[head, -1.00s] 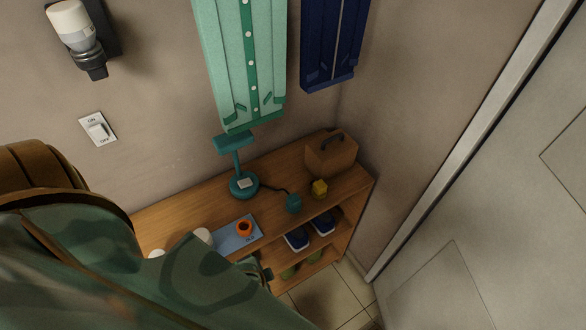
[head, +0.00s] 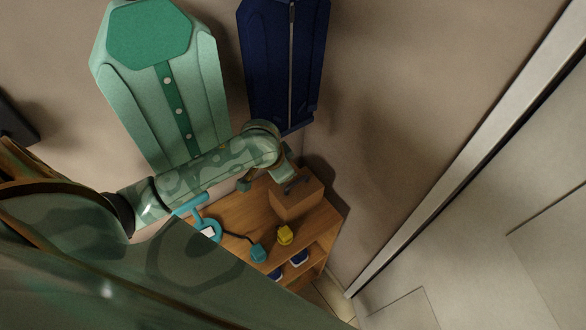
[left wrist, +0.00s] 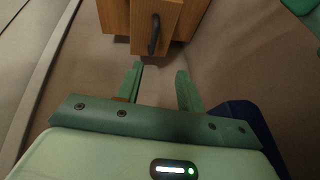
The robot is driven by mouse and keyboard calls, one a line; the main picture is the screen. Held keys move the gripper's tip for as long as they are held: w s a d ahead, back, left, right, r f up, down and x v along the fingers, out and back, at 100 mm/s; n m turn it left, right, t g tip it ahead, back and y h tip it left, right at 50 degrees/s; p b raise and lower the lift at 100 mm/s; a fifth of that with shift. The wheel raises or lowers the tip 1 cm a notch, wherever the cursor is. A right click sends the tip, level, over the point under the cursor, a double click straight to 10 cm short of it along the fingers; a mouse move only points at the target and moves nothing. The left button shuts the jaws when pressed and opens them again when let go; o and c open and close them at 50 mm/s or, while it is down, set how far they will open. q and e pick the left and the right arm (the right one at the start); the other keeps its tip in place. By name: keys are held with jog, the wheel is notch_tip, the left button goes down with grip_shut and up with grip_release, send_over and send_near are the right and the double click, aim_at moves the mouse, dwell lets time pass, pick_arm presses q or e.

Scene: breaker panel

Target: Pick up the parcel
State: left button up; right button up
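The parcel appears to be the brown box (head: 292,204) with a dark handle on top, at the right end of the wooden shelf in the head view. In the left wrist view the box (left wrist: 142,42) is at the top, its handle facing the camera. My left gripper (left wrist: 160,70) is open and empty, its two green fingers pointing toward the box with a gap between. In the head view my left arm reaches across above the shelf, with its hand (head: 286,172) near the box's upper left; its fingers are hard to make out. My right gripper is not in view.
The wooden shelf (head: 236,212) also bears a teal lamp (head: 208,225), a yellow block (head: 285,236) and a teal pot (head: 258,253). Blue shoes (head: 299,258) are below. A mint coat (head: 190,90) and a navy coat (head: 275,60) hang above. A pale door (head: 500,200) is at right.

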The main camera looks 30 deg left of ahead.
pick_arm(q)
jog(key=b, duration=0.2)
send_near(295, 182)
jog(key=f, duration=0.1)
jog(key=shift+w+a+f+b, duration=0.25)
jog(key=shift+w+f, duration=0.15)
jog(key=shift+f, duration=0.2)
jog(key=shift+w+a+f+b, duration=0.1)
jog(key=shift+w+a+f, duration=0.25)
jog(key=shift+f, duration=0.3)
jog(key=shift+w+d+f, duration=0.1)
jog(key=shift+w+f, duration=0.1)
jog(key=b+x, duration=0.1)
jog(key=x, duration=0.1)
jog(key=d+b+x, duration=0.1)
jog(key=x, duration=0.1)
jog(key=shift+w+f, duration=0.15)
jog(key=shift+f, duration=0.05)
jog(key=shift+w+f, duration=0.1)
jog(key=shift+f, duration=0.05)
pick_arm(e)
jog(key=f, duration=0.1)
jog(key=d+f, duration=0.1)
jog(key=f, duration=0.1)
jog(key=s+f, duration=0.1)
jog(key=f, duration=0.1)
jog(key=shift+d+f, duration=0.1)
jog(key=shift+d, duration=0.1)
